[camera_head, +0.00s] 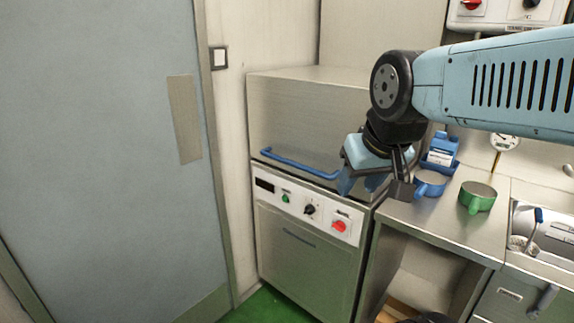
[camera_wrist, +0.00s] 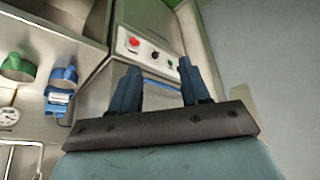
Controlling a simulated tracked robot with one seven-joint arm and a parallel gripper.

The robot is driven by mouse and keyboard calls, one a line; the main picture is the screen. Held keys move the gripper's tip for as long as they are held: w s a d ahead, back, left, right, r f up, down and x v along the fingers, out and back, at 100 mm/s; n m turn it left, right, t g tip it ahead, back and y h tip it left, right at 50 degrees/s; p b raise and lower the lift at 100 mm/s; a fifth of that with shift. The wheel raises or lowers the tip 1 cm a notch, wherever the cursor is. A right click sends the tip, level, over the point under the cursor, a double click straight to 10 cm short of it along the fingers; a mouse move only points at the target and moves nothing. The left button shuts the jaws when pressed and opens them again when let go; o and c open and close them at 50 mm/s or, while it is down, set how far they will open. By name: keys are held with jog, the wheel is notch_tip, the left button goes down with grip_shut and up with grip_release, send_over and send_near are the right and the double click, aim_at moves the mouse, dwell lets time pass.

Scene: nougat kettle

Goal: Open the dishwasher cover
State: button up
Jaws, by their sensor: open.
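The dishwasher is a steel box with a hood-like cover (camera_head: 300,115) on top, which sits down on the lower body (camera_head: 300,255). A blue bar handle (camera_head: 295,163) runs along the cover's lower front edge. My gripper (camera_head: 360,187) is open, with blue fingers, at the right end of this handle. In the wrist view, the handle (camera_wrist: 162,85) shows as a blue strip in the gap between the two fingers (camera_wrist: 160,66). I cannot tell whether a finger touches it. The handle's far right end is hidden by my gripper in the head view.
A control panel (camera_head: 310,208) with a red knob lies just under the handle. A steel counter (camera_head: 440,220) to the right holds a blue mug (camera_head: 430,184), a green mug (camera_head: 478,197) and a blue scale-like item (camera_head: 441,150). A grey door (camera_head: 100,150) stands left.

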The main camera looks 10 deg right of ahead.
jog(key=shift+w, duration=0.15)
jog(key=w+d+f+n+g+h, duration=0.1)
jog(key=w+d+g+h, duration=0.15)
jog(key=w, duration=0.25)
jog(key=w+d+f+g+h, duration=0.1)
jog(key=w+h, duration=0.2)
jog(key=w, duration=0.2)
jog(key=n+t+h, duration=0.6)
jog(key=t+h, duration=0.1)
send_near(291, 165)
jog(key=x, duration=1.1)
jog(key=shift+d+r, duration=0.1)
jog(key=shift+r, duration=0.05)
grip_shut()
